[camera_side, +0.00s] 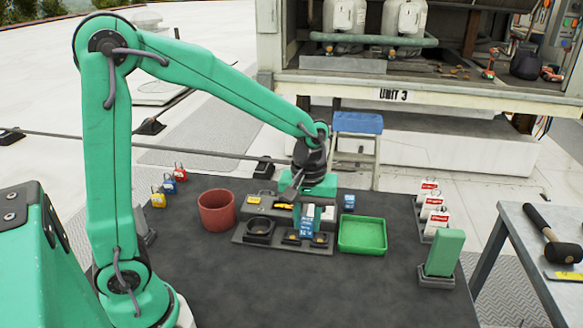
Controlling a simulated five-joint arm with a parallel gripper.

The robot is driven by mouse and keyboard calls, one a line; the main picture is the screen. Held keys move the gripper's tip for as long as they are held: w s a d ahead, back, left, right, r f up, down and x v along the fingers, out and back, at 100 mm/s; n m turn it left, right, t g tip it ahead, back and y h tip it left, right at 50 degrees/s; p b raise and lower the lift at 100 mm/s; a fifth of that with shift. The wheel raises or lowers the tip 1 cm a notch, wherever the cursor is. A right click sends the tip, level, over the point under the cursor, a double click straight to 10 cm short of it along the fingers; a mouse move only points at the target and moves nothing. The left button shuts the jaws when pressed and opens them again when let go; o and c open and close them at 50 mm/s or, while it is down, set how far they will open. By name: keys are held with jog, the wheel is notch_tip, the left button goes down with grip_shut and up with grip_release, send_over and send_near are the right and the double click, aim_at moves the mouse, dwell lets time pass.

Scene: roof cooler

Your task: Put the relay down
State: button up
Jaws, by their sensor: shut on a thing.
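My gripper (312,208) points down over the middle of the dark work mat (260,290). It is shut on a small blue and white block, which I take to be the relay (303,228). The relay is upright, just above or touching the dark holder tray (285,246); I cannot tell which. The green fingers hide part of it. The holder tray has a round recess at the left and small square ones with yellow marks towards the right.
A red round bin (216,210) stands left of the holder and an empty green tray (362,235) right of it. A small blue block (349,202) is behind the tray. A green block (445,252), red-and-white items (435,222) and padlocks (169,187) stand near the mat's sides.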

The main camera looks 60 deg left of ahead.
jog(key=shift+a, duration=0.1)
jog(key=shift+w+a+n, duration=0.1)
jog(key=shift+a+n, duration=0.2)
jog(key=shift+a, duration=0.2)
jog(key=s+a+n, duration=0.3)
jog(key=a+n, duration=0.2)
jog(key=a, duration=0.4)
jog(key=s+a+f+n, duration=0.1)
jog(key=s+a+n, duration=0.2)
jog(key=a+n, duration=0.3)
jog(key=s+a+n, duration=0.3)
jog(key=a+n, duration=0.3)
jog(key=a, duration=0.7)
jog(key=shift+a+f, duration=0.15)
jog(key=shift+f, duration=0.15)
jog(key=shift+f, duration=0.1)
jog(key=shift+f, duration=4.95)
jog(key=shift+f, duration=0.1)
jog(key=o, duration=1)
